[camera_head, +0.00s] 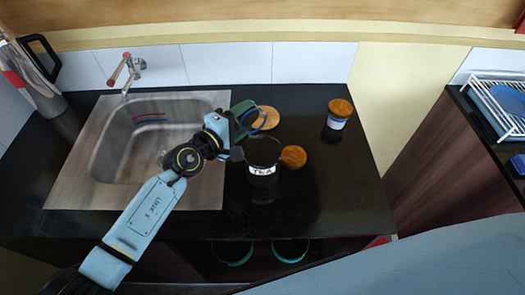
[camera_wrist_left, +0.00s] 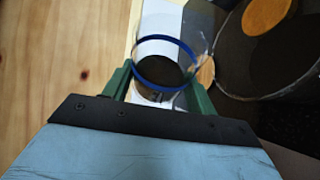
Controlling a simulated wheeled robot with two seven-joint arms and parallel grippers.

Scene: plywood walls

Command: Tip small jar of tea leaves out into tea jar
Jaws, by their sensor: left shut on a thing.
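My left gripper (camera_head: 241,131) is shut on the small jar (camera_head: 276,118), a clear one with a blue ring. The jar is tilted, above and just behind the tea jar. In the left wrist view the small jar (camera_wrist_left: 165,72) sits between the green fingers (camera_wrist_left: 155,95), with something dark visible through it; I cannot tell how much is leaves. The tea jar (camera_head: 263,158), black with a white TEA label, stands open on the counter. Its dark mouth also shows in the left wrist view (camera_wrist_left: 275,62). My right gripper is not in view.
A wooden lid (camera_head: 293,157) is right of the tea jar, another wooden disc (camera_head: 270,121) behind. A lidded jar (camera_head: 338,115) stands back right on the black counter (camera_head: 330,190). The sink (camera_head: 130,150) is left, a kettle (camera_head: 40,85) beyond it. A dish rack (camera_head: 495,105) is far right.

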